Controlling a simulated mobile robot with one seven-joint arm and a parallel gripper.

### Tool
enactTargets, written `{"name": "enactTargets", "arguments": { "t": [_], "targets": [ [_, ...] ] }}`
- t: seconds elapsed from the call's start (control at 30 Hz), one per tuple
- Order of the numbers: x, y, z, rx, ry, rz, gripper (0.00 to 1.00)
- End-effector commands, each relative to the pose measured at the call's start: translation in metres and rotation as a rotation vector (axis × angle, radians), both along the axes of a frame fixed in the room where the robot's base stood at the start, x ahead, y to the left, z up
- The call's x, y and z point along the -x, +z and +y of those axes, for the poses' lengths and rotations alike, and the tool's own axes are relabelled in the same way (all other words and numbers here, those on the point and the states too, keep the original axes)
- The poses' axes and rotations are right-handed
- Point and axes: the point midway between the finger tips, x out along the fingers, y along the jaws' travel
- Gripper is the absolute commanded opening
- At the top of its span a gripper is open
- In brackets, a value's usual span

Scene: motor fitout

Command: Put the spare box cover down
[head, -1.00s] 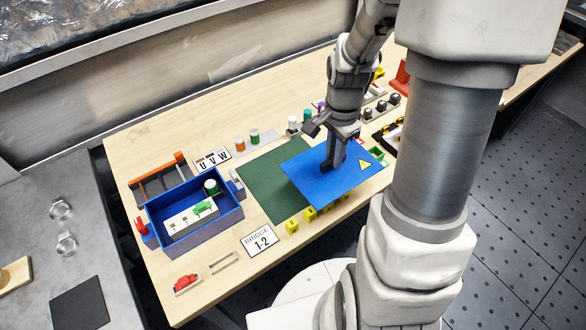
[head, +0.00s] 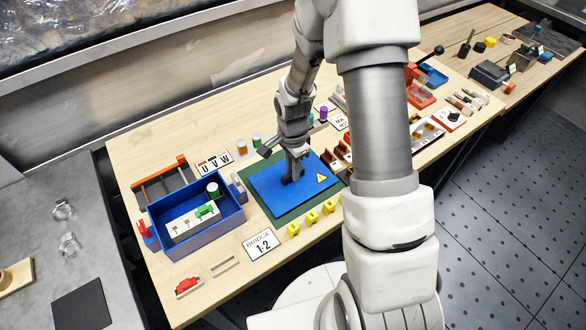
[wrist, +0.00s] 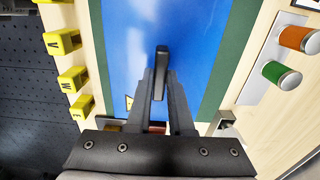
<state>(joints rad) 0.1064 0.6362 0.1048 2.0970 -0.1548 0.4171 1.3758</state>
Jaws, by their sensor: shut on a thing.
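The spare box cover (head: 270,190) is a flat blue plate with a yellow warning triangle near its right corner. It lies over the green mat (head: 291,215), whose green border shows around it; I cannot tell whether it touches the mat. In the wrist view the blue cover (wrist: 185,40) fills the middle, with green mat (wrist: 232,60) on both sides, and the fingers (wrist: 161,75) close on the dark grip.
Several yellow lettered blocks (head: 311,217) stand along the mat's front edge. A blue bin (head: 205,247) with parts is to the left, beside a "BRIDGE 1-2" card (head: 262,243). Orange and green cylinders (head: 257,140) stand behind the mat. Dark and red parts (head: 420,97) crowd the right side.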

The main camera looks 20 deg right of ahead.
Motion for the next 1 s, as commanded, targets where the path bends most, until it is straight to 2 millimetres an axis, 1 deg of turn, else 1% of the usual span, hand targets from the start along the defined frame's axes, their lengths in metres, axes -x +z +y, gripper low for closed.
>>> {"name": "enactTargets", "arguments": {
  "t": [0.3,0.43,0.47,0.5,0.6,0.87,1.0],
  "targets": [
    [-0.0009,-0.0024,0.0000,0.000,-0.001,-0.003,0.00],
    [-0.0008,-0.0072,0.0000,0.000,0.000,-0.003,0.00],
    [-0.0004,-0.0058,-0.0001,-0.001,0.000,-0.002,0.25],
    [-0.0003,-0.0055,-0.0001,-0.001,0.000,-0.002,0.32],
    [-0.0003,-0.0055,-0.0001,-0.001,0.000,-0.002,0.50],
    [-0.0003,-0.0052,-0.0001,-0.001,-0.001,-0.002,0.50],
    [-0.0004,0.0001,-0.0002,-0.001,-0.001,-0.002,0.50]
  ]
}}
